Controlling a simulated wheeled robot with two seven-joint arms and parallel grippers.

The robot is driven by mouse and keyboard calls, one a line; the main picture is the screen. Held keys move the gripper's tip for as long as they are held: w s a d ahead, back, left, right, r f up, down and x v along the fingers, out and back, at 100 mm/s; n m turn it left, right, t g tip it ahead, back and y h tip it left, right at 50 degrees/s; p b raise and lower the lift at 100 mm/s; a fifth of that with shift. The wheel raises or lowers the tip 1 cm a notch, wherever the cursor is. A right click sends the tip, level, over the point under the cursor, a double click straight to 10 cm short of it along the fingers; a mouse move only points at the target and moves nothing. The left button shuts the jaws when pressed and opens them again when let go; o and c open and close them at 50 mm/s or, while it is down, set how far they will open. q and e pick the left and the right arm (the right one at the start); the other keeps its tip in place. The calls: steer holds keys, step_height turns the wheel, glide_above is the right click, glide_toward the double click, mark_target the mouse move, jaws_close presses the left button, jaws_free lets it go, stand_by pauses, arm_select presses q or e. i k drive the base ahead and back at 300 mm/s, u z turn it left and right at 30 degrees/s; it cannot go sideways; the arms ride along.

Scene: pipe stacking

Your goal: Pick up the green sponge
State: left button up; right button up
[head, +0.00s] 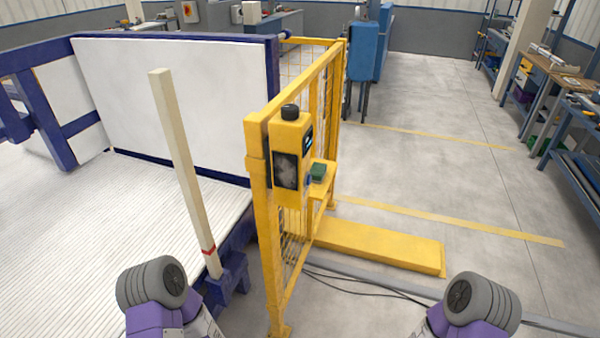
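The green sponge (318,171) is a small dark green block near the middle of the head view. It sits on a small yellow shelf on the right side of the yellow fence post, beside a yellow control box (290,155) with a dark screen and a black knob. Only purple and grey links of my two arms show at the bottom edge, one left and one right. They are well apart from the sponge. Neither gripper is in view.
A yellow mesh fence (328,100) runs back from the control box. A low yellow block (380,247) lies on the floor to its right. A pale post (183,165) and a white ribbed platform (100,230) are at left. The grey floor at right is clear.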

mark_target(318, 170)
steer(key=z, duration=2.25)
steer(key=i, duration=1.45)
steer(key=u, duration=3.85)
steer(key=i, duration=0.4)
